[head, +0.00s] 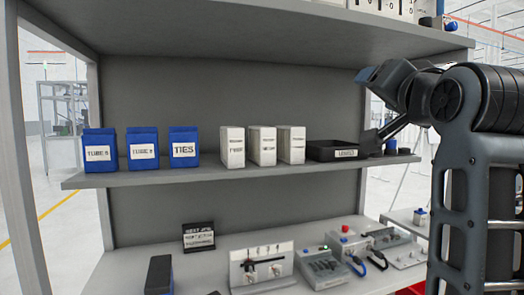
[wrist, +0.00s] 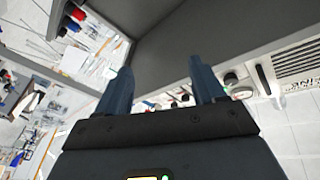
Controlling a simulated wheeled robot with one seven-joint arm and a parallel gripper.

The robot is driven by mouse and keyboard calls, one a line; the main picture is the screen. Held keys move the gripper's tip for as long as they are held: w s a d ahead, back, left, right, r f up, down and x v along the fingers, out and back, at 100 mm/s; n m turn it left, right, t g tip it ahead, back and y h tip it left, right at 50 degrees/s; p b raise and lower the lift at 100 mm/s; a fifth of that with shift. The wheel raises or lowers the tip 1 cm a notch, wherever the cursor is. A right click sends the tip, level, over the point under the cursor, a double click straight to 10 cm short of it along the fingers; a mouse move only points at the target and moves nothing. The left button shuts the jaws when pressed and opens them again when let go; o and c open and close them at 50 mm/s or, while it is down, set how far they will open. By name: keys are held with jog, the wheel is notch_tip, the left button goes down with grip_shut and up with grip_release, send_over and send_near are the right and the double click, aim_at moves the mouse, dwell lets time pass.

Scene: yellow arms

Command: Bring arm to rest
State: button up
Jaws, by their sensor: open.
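My arm (head: 470,100) is bent at the right side of the head view, beside the right end of the shelf unit. Its dark forward part reaches toward the black bin on the middle shelf; I cannot tell whether it touches anything. In the wrist view my gripper (wrist: 162,66) is open, its two dark blue fingers spread apart with nothing between them. A grey panel of the shelf unit (wrist: 185,40) lies beyond the fingertips, and the view is strongly tilted.
The middle shelf (head: 210,176) holds blue boxes (head: 142,149), white boxes (head: 262,146) and a black bin (head: 332,150). An upper shelf (head: 220,30) overhangs it. Devices such as a switch panel (head: 262,265) stand on the lower surface. Open floor (head: 55,235) lies left.

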jog(key=s+f+n+g, duration=0.1)
jog(key=s+f+n, duration=0.15)
jog(key=f, duration=1.85)
jog(key=s+d+f+n+g, duration=0.1)
jog(key=s+f+n, duration=0.1)
jog(key=s+f, duration=1.35)
jog(key=s+f+g, duration=0.1)
jog(key=s+f, duration=0.2)
jog(key=s, duration=0.7)
jog(key=s+f+n+g, duration=0.1)
jog(key=s+f, duration=0.1)
jog(key=s, duration=0.9)
jog(key=s+f+n+g, duration=0.1)
jog(key=s+f, duration=0.2)
jog(key=s, duration=0.8)
jog(key=shift+f, duration=0.3)
jog(key=shift+s+n, duration=0.1)
jog(key=shift+n, duration=0.15)
